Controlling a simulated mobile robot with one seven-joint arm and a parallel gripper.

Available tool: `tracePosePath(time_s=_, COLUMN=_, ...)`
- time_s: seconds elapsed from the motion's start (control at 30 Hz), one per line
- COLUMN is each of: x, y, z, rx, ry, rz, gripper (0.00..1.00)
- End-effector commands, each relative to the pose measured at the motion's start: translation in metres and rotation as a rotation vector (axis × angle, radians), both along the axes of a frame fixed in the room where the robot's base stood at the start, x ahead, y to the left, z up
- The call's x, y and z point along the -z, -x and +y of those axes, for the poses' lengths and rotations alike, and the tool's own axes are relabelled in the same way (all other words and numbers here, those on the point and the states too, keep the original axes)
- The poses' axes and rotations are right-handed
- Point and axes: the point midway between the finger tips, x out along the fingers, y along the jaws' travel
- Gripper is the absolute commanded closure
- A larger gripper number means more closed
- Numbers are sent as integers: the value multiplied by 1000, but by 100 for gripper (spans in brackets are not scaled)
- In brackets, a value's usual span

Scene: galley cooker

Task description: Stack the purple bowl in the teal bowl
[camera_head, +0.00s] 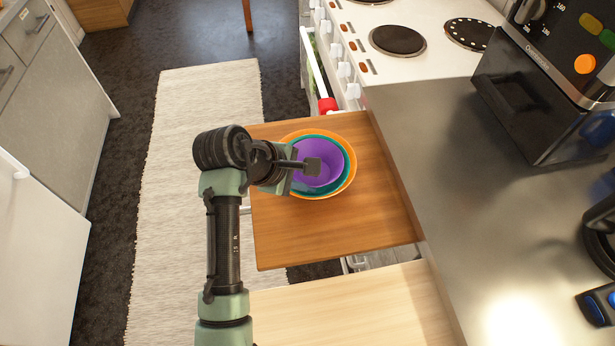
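The purple bowl (324,153) appears inside the teal bowl (350,168), and both sit within a wider orange bowl (342,187). Whether the purple bowl rests on the teal one or is held just above it cannot be told from this high view. My gripper (311,166) overlaps the left part of the purple bowl in the picture. Its fingers are seen from above, and the gap between them does not show. My wrist and gripper hide the left edges of the bowls.
The bowls are on a brown wooden board (300,236) jutting from the counter. A white cooker (405,45) stands behind. A pale wood surface (350,310) is in front, a rug (180,220) left.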

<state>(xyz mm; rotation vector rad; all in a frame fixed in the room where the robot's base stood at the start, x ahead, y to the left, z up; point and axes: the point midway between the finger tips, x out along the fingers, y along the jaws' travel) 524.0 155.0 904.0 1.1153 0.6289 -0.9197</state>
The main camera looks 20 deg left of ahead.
Motion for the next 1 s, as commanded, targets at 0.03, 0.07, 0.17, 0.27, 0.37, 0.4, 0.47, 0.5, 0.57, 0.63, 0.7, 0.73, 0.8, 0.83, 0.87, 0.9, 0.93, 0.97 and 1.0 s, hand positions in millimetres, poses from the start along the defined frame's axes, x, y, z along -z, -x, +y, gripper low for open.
tracePosePath(time_s=0.03, x=5, y=3, z=-1, rx=1, ry=3, rz=14, gripper=67)
tracePosePath(time_s=0.07, x=5, y=3, z=-1, rx=1, ry=4, rz=13, gripper=67)
tracePosePath(time_s=0.17, x=5, y=3, z=-1, rx=2, ry=4, rz=15, gripper=67)
tracePosePath(time_s=0.27, x=-1, y=5, z=0, rx=1, ry=4, rz=16, gripper=67)
tracePosePath(time_s=0.37, x=-14, y=11, z=5, rx=0, ry=3, rz=12, gripper=67)
tracePosePath(time_s=0.4, x=-21, y=15, z=7, rx=0, ry=3, rz=11, gripper=67)
tracePosePath(time_s=0.47, x=-33, y=21, z=12, rx=-1, ry=2, rz=9, gripper=67)
tracePosePath(time_s=0.5, x=-40, y=25, z=15, rx=-1, ry=2, rz=8, gripper=67)
tracePosePath(time_s=0.57, x=-52, y=32, z=19, rx=-1, ry=1, rz=8, gripper=67)
tracePosePath(time_s=0.63, x=-64, y=39, z=23, rx=-1, ry=1, rz=7, gripper=67)
tracePosePath(time_s=0.7, x=-75, y=46, z=27, rx=0, ry=1, rz=7, gripper=67)
tracePosePath(time_s=0.73, x=-79, y=48, z=28, rx=0, ry=1, rz=7, gripper=67)
tracePosePath(time_s=0.8, x=-87, y=53, z=32, rx=0, ry=1, rz=7, gripper=67)
tracePosePath(time_s=0.83, x=-89, y=54, z=33, rx=0, ry=1, rz=7, gripper=67)
tracePosePath(time_s=0.87, x=-92, y=56, z=34, rx=0, ry=1, rz=7, gripper=67)
tracePosePath(time_s=0.9, x=-94, y=58, z=34, rx=1, ry=2, rz=8, gripper=67)
tracePosePath(time_s=0.93, x=-95, y=59, z=35, rx=1, ry=2, rz=8, gripper=67)
tracePosePath(time_s=0.97, x=-96, y=59, z=35, rx=1, ry=2, rz=8, gripper=67)
tracePosePath(time_s=1.0, x=-97, y=60, z=35, rx=1, ry=3, rz=8, gripper=67)
